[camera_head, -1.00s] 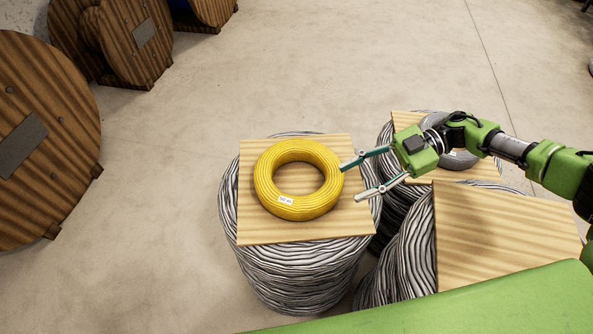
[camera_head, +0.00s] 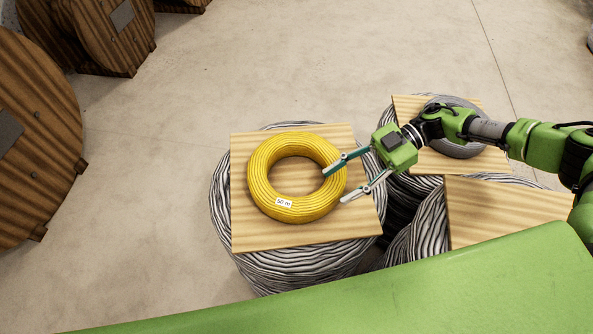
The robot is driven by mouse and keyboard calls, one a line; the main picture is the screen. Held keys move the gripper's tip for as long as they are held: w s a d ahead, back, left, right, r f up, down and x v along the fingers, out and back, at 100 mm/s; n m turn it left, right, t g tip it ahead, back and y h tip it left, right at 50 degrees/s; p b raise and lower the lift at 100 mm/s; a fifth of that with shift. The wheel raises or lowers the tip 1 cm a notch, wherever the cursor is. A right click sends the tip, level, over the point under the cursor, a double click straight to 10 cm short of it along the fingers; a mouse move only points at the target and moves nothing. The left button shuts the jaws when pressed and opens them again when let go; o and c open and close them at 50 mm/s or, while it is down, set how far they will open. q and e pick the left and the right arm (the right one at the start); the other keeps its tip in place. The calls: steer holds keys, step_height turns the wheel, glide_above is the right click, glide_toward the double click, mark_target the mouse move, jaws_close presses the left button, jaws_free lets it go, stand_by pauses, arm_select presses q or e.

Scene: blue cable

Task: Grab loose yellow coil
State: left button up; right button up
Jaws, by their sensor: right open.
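The yellow coil (camera_head: 272,180) lies flat on a square wooden board (camera_head: 253,237) on top of a large grey cable bundle. A white label on its front side reads 50 m. My right gripper (camera_head: 335,185) comes in from the right and is open. One finger reaches over the coil's right side, and the other is at the coil's lower right edge. I cannot tell whether either finger touches the coil. My left gripper is not in view.
A grey coil (camera_head: 462,151) lies on another board behind my right arm. A bare board (camera_head: 500,212) stands at the right. Large wooden cable reels (camera_head: 45,150) stand at the left. Open concrete floor (camera_head: 300,60) lies behind. My green body fills the bottom edge.

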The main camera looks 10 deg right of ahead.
mark_target(315, 198)
steer(key=p+x, duration=0.1)
steer(key=x, duration=0.3)
steer(key=shift+s+a, duration=0.2)
steer(key=shift+a, duration=0.2)
steer(key=shift+a+f, duration=0.15)
steer(key=shift+a, duration=0.05)
steer(key=shift+c, duration=0.9)
steer(key=shift+s+f, duration=0.1)
jaws_close()
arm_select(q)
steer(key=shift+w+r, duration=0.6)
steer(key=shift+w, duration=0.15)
